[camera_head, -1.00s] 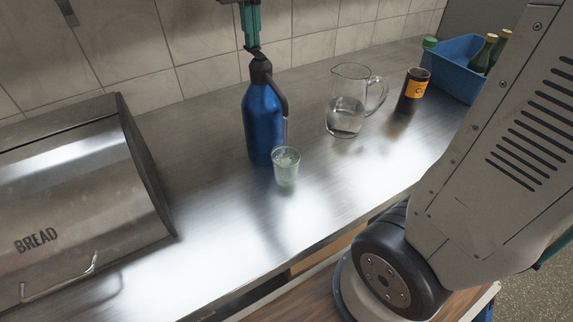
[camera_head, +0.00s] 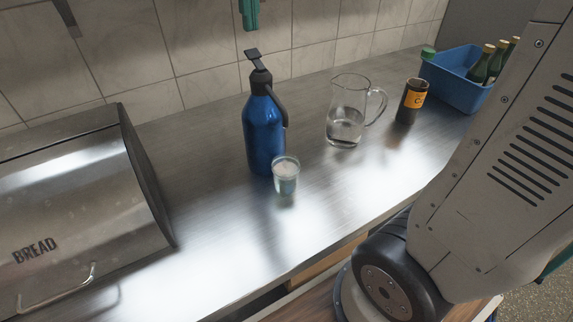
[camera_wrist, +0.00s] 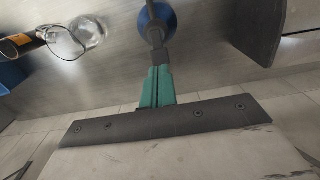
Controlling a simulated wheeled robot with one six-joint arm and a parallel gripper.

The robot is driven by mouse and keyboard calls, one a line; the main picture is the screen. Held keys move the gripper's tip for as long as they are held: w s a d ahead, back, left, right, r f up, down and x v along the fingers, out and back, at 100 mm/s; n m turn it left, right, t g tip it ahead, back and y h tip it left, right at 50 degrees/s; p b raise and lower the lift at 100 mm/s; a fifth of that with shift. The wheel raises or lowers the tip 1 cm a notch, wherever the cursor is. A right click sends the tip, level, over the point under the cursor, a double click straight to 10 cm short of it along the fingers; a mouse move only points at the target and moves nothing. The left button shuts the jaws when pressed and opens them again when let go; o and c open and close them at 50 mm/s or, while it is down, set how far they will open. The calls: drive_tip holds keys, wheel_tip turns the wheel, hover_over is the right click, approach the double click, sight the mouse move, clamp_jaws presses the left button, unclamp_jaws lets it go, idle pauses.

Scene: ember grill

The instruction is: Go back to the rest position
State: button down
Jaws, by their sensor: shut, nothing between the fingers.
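My gripper (camera_head: 250,27) shows at the top edge of the head view, its green fingers together and empty. It is above the blue pump bottle (camera_head: 264,132), with a gap between the fingertips and the bottle's black pump head (camera_head: 256,60). In the wrist view my gripper (camera_wrist: 158,70) points towards the bottle (camera_wrist: 156,18), which stands upright below. A small glass (camera_head: 286,176) stands on the counter just in front of the bottle, with clear or pale liquid in it.
A steel bread bin (camera_head: 75,205) fills the left of the counter (camera_head: 215,235). A glass pitcher (camera_head: 346,125) of water, a dark jar with an orange label (camera_head: 412,100) and a blue crate (camera_head: 445,85) of bottles stand to the right. The tiled wall (camera_head: 205,50) is behind.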

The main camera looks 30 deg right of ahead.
idle(0.3)
drive_tip(key=s+d+f, duration=0.1)
drive_tip(key=s+f, duration=0.5)
drive_tip(key=s, duration=0.5)
drive_tip(key=s+d+f+t, duration=0.1)
drive_tip(key=s+d+f, duration=0.1)
drive_tip(key=s+f, duration=0.5)
drive_tip(key=s, duration=0.4)
drive_tip(key=shift+f, duration=0.3)
